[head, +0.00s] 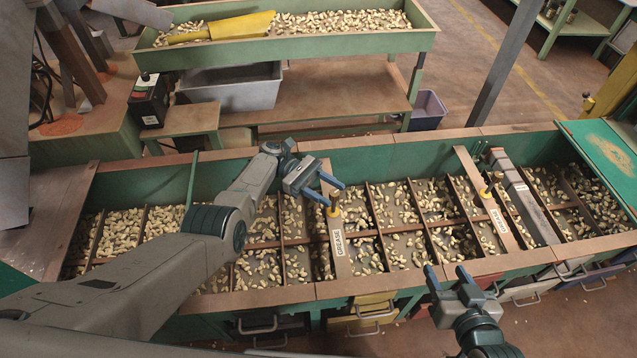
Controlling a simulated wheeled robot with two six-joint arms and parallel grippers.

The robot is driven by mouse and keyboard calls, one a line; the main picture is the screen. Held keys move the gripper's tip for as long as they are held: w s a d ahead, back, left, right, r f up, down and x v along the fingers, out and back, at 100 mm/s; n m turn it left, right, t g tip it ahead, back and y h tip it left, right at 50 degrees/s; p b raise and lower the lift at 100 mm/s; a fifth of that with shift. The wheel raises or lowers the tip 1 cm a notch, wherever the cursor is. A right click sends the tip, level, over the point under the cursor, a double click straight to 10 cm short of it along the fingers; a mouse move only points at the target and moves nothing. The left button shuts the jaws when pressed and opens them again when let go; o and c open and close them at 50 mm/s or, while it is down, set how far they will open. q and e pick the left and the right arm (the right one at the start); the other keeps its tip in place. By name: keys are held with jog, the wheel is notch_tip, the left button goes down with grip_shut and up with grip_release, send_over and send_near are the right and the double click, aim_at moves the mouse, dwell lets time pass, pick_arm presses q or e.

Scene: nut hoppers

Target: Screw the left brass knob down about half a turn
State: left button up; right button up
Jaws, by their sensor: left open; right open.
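The left brass knob (334,203) stands upright on a pale cross bar (340,252) that carries a label. My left gripper (334,191) is open, its two blue fingers pointing down and right at the knob. The fingertips are at or just beside the knob's top; I cannot tell whether they touch it. A second brass knob (487,190) stands on another labelled cross bar (484,198) to the right. My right gripper (447,272) is open and empty in front of the hopper's near edge, away from both knobs.
The long green hopper (238,298) is divided by thin walls into compartments of nuts. A grey ridged bar (524,197) crosses it at right. Behind stand a green tray (295,44) of nuts with a yellow scoop (243,25), and a grey bin (232,88). Drawers (362,318) line the front.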

pick_arm(q)
jog(key=v, duration=0.3)
jog(key=shift+b, duration=0.4)
jog(key=shift+w+a, duration=0.1)
jog(key=shift+a, duration=0.05)
pick_arm(e)
jog(key=shift+w+d+r+t, duration=0.15)
jog(key=shift+w+r+t, duration=0.5)
jog(key=shift+r, duration=0.3)
jog(key=shift+w+d+r+t, duration=0.1)
jog(key=shift+w+r+t, duration=0.5)
jog(key=shift+r, duration=0.3)
